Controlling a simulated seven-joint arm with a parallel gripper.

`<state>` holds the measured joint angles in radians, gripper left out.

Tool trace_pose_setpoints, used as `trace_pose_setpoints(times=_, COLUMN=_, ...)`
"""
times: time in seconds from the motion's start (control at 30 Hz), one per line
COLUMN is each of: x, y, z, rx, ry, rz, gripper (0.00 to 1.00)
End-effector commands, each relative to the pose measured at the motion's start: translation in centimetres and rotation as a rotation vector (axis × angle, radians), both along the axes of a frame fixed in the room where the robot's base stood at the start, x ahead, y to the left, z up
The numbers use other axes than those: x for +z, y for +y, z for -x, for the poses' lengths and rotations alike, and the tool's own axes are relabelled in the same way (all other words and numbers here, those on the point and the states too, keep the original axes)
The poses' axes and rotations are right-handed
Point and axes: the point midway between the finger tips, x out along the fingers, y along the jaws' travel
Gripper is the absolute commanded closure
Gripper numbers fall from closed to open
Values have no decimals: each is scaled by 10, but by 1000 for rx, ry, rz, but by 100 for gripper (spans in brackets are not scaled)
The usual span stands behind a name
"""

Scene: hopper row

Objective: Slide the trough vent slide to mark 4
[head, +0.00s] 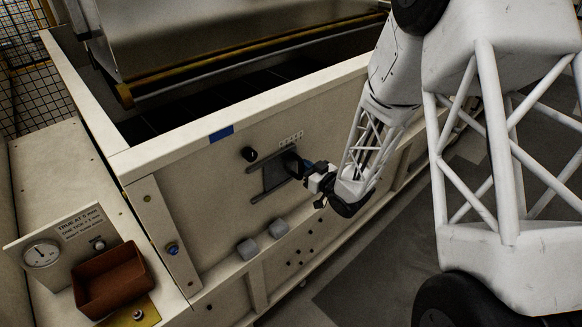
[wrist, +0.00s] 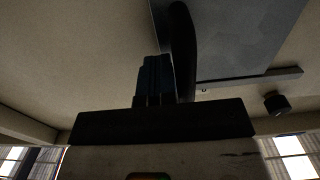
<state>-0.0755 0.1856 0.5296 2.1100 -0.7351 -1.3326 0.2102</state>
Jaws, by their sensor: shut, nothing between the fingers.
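The vent slide is a dark grey plate (head: 274,178) on the trough's front wall (head: 210,190), under a thin dark rail. A row of small marks (head: 291,137) sits above the rail; its numbers are too small to read. The slide's black handle (wrist: 183,50) stands out from the grey plate (wrist: 230,35) in the wrist view. My gripper (head: 304,167) is at the handle in the head view. In the wrist view its fingers (wrist: 154,78) are shut and empty, right beside the handle. I cannot tell whether they touch it.
A black knob (head: 249,154) sticks out left of the slide and also shows in the wrist view (wrist: 276,103). A brown bin (head: 108,280) and a gauge (head: 41,254) stand at the lower left. The floor in front is clear.

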Motion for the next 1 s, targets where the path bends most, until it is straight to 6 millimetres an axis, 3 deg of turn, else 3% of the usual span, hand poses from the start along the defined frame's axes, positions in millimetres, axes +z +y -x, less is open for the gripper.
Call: trace_pose_setpoints(times=1.0, x=0, y=6, z=6, rx=0, ry=0, rz=0, gripper=100)
